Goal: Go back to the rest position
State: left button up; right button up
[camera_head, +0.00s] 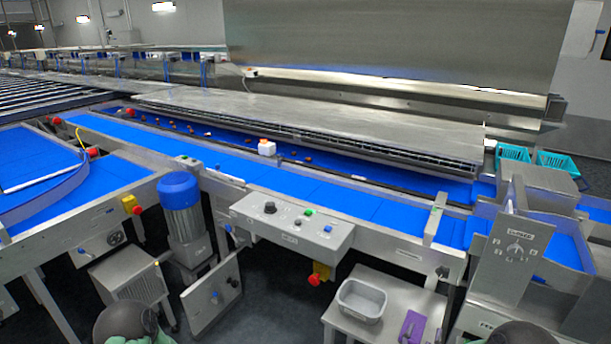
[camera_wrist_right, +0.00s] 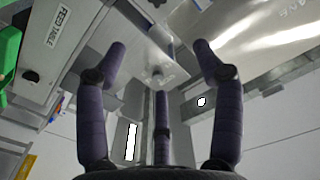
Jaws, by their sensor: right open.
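My right gripper (camera_wrist_right: 160,62) fills the middle of the right wrist view. Its dark purple fingers are spread apart and nothing is between them. Metal machine panels lie beyond the fingers, and one carries a "FEED TABLE" label (camera_wrist_right: 58,25). In the head view, dark rounded parts of my arms show at the bottom left and bottom right edges. Neither gripper's fingers show in the head view, and my left gripper is out of sight.
A blue conveyor belt (camera_head: 330,195) runs across, with several small dates (camera_head: 308,158) on the strip behind. A control box (camera_head: 292,222) juts forward. A grey tub (camera_head: 361,300) and a purple item (camera_head: 411,326) rest on a low stand. Teal baskets (camera_head: 556,163) stand right.

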jog(key=s+a+f+n+g+y, duration=0.2)
jog(key=a+f+g+y, duration=0.15)
jog(key=a+f, duration=0.4)
jog(key=s+a+f+n+g+y, duration=0.25)
jog(key=a+f+y, duration=0.2)
jog(key=f, duration=0.55)
jog(key=s+a+f+n+g+y, duration=0.1)
jog(key=s+a+f+g, duration=0.3)
jog(key=s, duration=0.5)
jog(key=s+a+f+g+y, duration=0.4)
jog(key=s+a+g, duration=0.1)
jog(key=s, duration=0.4)
jog(key=shift+s+a+n, duration=0.3)
jog(key=shift+a+n, duration=0.05)
jog(key=shift+a, duration=0.05)
dwell(4.1)
